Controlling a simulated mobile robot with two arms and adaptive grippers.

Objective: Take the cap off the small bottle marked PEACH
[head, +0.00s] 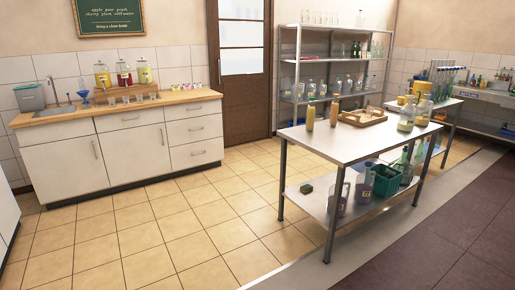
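Two small orange-brown bottles stand upright on the metal work table (345,146). One is the left small bottle (310,118) and the other is the right small bottle (334,114), beside a wooden tray (362,118). Their labels are too small to read, so I cannot tell whether either is marked PEACH. Whether they wear caps is also too small to tell. Neither of my grippers shows in the head view.
A glass jug (406,116) with yellowish contents stands right of the tray. The tiled floor (190,222) between is clear.

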